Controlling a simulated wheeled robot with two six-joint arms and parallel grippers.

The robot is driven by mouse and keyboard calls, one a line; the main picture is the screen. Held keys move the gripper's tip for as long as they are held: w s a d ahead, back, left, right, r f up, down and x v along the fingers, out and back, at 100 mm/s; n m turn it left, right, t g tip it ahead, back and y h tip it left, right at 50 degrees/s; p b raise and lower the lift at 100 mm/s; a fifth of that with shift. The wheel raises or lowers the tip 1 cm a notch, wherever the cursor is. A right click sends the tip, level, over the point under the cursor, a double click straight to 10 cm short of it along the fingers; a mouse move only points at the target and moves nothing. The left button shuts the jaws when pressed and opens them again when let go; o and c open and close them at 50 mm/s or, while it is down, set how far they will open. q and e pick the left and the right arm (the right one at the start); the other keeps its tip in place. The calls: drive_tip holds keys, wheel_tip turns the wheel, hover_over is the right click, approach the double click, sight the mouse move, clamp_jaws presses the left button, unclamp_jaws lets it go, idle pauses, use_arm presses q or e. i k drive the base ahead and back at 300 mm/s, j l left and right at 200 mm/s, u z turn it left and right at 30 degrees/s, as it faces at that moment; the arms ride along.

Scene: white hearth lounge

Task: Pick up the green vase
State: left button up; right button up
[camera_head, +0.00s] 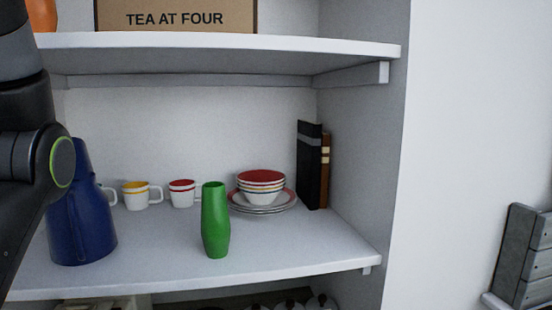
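The green vase (215,221) stands upright on the middle shelf (300,255), near its front edge and left of the picture's centre. It is in full view and nothing touches it. My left arm comes in at the far left edge, in front of the shelf. Its gripper does not show. My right gripper does not show either.
Cups (136,197) (182,194) and stacked bowls (262,187) on plates sit behind the green vase. Dark books (309,165) lean at the right. The upper shelf (220,50) overhangs. Free shelf surface lies right of the vase.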

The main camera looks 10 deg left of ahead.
sight(216, 229)
drive_tip(key=k+l, duration=0.7)
drive_tip(key=l, duration=0.05)
